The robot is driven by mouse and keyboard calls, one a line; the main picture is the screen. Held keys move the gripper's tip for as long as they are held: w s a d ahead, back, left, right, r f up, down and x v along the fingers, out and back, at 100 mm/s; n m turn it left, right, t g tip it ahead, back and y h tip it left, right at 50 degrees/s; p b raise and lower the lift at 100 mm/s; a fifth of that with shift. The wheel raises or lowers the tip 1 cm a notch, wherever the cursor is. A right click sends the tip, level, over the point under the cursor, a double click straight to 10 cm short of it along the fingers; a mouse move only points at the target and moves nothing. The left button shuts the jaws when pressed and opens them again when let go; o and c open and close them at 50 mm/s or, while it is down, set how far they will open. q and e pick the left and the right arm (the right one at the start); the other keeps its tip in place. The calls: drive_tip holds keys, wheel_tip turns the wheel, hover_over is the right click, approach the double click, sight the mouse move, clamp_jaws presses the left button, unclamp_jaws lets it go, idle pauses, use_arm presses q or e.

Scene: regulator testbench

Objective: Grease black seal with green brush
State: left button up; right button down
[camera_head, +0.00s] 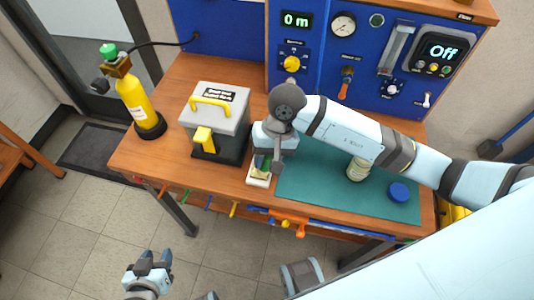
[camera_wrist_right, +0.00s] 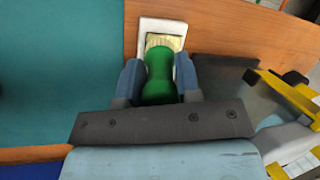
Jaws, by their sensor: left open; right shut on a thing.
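My right gripper (camera_wrist_right: 160,82) is shut on the green brush (camera_wrist_right: 160,75). The pale bristle end of the brush points to a small white tray (camera_wrist_right: 148,25) on the bench, and I cannot tell whether it touches. In the head view the right gripper (camera_head: 264,160) hangs over this white tray (camera_head: 259,183), at the left edge of the green mat. My left gripper (camera_head: 150,262) is open and empty, over the floor in front of the bench. A pale jar (camera_head: 357,170) and a blue lid (camera_head: 399,192) rest on the mat. I cannot make out the black seal.
A grey toolbox (camera_head: 226,98) with yellow handle and latch stands left of the right gripper. A yellow gas cylinder (camera_head: 140,100) stands at the bench's left end. The blue test panel (camera_head: 322,75) rises behind. The green mat (camera_head: 310,180) has free room in front.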

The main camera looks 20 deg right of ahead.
idle(0.4)
drive_tip(key=shift+f, duration=0.1)
drive_tip(key=shift+f+b, duration=0.25)
drive_tip(key=shift+b, duration=0.1)
drive_tip(key=shift+f+b, duration=0.45)
drive_tip(key=shift+b, duration=0.05)
